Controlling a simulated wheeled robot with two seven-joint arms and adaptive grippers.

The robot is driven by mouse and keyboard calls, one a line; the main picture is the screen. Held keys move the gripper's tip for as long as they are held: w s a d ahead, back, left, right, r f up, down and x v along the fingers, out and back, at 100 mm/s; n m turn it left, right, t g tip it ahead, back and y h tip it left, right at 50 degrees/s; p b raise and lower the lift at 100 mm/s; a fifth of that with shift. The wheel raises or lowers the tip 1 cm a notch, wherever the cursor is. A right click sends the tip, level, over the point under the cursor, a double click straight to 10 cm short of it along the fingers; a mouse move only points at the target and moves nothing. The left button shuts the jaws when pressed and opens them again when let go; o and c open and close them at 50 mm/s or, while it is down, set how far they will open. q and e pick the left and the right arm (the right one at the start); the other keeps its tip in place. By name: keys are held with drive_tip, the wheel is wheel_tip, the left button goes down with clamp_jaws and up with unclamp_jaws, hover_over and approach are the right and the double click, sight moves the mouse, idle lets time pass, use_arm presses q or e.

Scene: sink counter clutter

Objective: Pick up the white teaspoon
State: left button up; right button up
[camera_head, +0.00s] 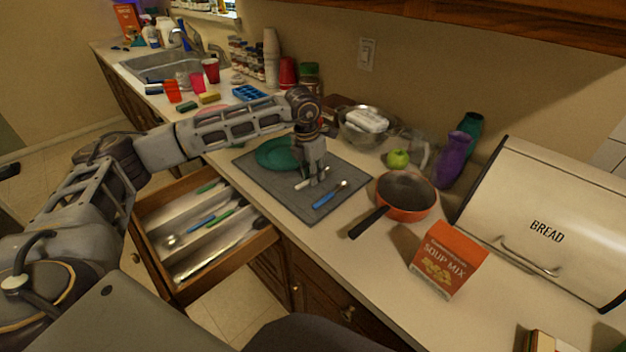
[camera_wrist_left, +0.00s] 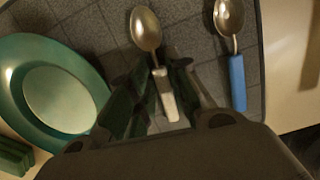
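The white teaspoon (camera_head: 302,185) lies on the grey mat (camera_head: 270,184) beside the green plate (camera_head: 274,152). In the left wrist view the metal bowl and white handle of the teaspoon (camera_wrist_left: 145,30) show. My left gripper (camera_head: 314,178) points down over it. In the left wrist view the fingers of my left gripper (camera_wrist_left: 161,75) stand apart on either side of the handle's upper end, with a small gap between them. I cannot tell whether they touch the handle. My right gripper is not in view.
A blue-handled spoon (camera_head: 325,199) lies close by on the mat; it also shows in the left wrist view (camera_wrist_left: 237,80). An orange pan (camera_head: 405,196) stands right of the mat. An open drawer (camera_head: 205,228) with utensils is below the counter edge.

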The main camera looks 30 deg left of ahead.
use_arm(q)
drive_tip(key=shift+f, duration=0.1)
clamp_jaws()
wheel_tip(320, 180, up, 10)
idle(0.6)
idle(0.6)
